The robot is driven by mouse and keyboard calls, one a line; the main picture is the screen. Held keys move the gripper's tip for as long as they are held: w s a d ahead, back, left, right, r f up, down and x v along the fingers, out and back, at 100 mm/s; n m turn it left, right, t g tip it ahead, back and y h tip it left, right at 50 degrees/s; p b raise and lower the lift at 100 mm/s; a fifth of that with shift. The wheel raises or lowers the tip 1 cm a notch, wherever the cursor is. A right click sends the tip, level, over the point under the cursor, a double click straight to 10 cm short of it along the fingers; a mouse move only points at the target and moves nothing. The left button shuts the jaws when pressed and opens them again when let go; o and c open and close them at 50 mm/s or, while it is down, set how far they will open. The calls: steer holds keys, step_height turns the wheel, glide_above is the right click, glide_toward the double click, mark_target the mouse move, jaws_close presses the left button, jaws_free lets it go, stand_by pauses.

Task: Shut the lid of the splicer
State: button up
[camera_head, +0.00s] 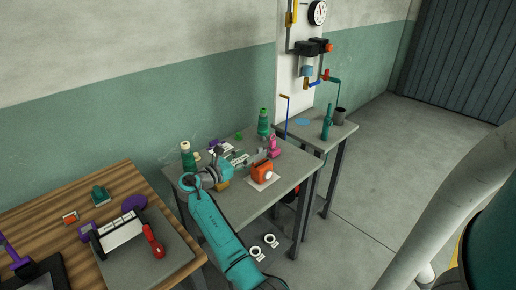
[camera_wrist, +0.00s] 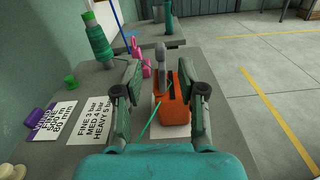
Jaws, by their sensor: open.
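The splicer looks to be the orange block-shaped device (camera_head: 262,173) on the grey table, resting on a white sheet. In the wrist view the orange body (camera_wrist: 178,110) shows between my fingers, with a grey upright part (camera_wrist: 161,52) at its far end. This may be the raised lid; I cannot tell for sure. My gripper (camera_wrist: 159,75) is open and empty, its two fingers spread on either side of the splicer in that view. Whether a finger touches it is unclear. In the head view my gripper (camera_head: 225,167) is left of the splicer.
Printed cards (camera_wrist: 94,120) lie left of the splicer. A wooden bench (camera_head: 80,180) stands at the left. The floor right of the table is open.

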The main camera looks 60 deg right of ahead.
mark_target(258, 149)
steer(key=x, duration=0.8)
jaws_close()
